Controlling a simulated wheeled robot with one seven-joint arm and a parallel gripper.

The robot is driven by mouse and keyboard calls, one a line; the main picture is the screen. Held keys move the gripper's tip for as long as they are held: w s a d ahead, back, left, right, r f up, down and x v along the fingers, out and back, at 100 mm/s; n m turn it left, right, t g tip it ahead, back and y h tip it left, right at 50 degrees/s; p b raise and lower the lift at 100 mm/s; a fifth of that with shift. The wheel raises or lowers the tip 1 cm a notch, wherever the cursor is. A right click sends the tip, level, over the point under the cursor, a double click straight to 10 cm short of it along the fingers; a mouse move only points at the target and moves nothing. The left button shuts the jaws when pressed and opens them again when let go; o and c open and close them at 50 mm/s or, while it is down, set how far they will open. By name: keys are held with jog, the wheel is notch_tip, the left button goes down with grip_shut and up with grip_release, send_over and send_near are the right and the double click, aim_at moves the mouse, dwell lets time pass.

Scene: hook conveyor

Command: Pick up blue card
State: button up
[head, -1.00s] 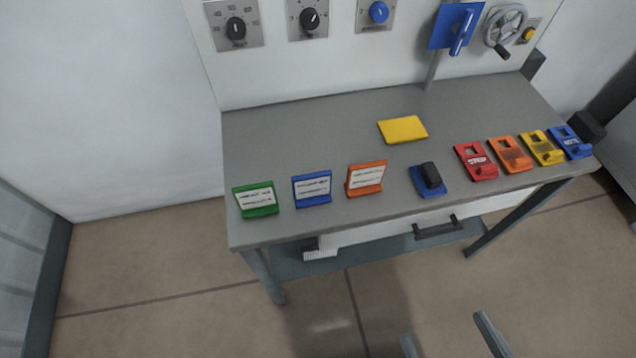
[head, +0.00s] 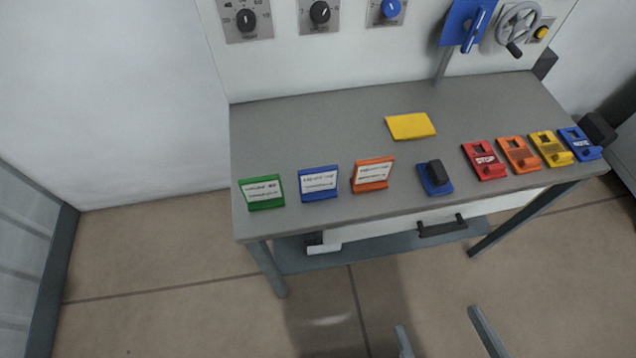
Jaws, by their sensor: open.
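The blue card (head: 318,183) stands tilted near the front edge of the grey table in the head view, with a white written label on its face. It is between a green card (head: 262,192) on its left and an orange card (head: 373,174) on its right. My gripper (head: 439,340) shows only as two grey fingers at the bottom edge of the picture. The fingers are apart and empty, in front of the table and well away from the blue card.
The grey table (head: 300,130) also bears a yellow plate (head: 410,126), a blue block with a black grip (head: 435,178), and several coloured tags at the right. A drawer handle (head: 441,227) juts from the front. A panel with knobs and a handwheel (head: 519,24) stands behind.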

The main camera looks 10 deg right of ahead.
jog(key=w+a+f+y, duration=0.1)
jog(key=w+a+f, duration=0.35)
jog(key=w, duration=0.25)
jog(key=g, duration=0.1)
send_near(320, 184)
jog(key=s+d+f, duration=0.2)
jog(key=s+f, duration=0.1)
jog(key=f, duration=0.1)
jog(key=shift+h, duration=0.6)
jog(key=w+a, duration=0.1)
jog(key=w, duration=0.2)
jog(key=w+a+r, duration=0.1)
jog(key=w, duration=0.2)
jog(key=w+r, duration=0.1)
jog(key=w, duration=0.2)
jog(key=shift+a+p, duration=0.4)
jog(key=shift+f+p+x, duration=0.15)
jog(key=shift+p+x, duration=0.1)
jog(key=shift+x, duration=1.6)
jog(key=shift+f+p+x, duration=0.2)
jog(key=shift+x, duration=1.7)
jog(key=shift+s+a, duration=0.15)
jog(key=c, duration=1.3)
jog(key=shift+c, duration=1)
jog(key=shift+r, duration=0.15)
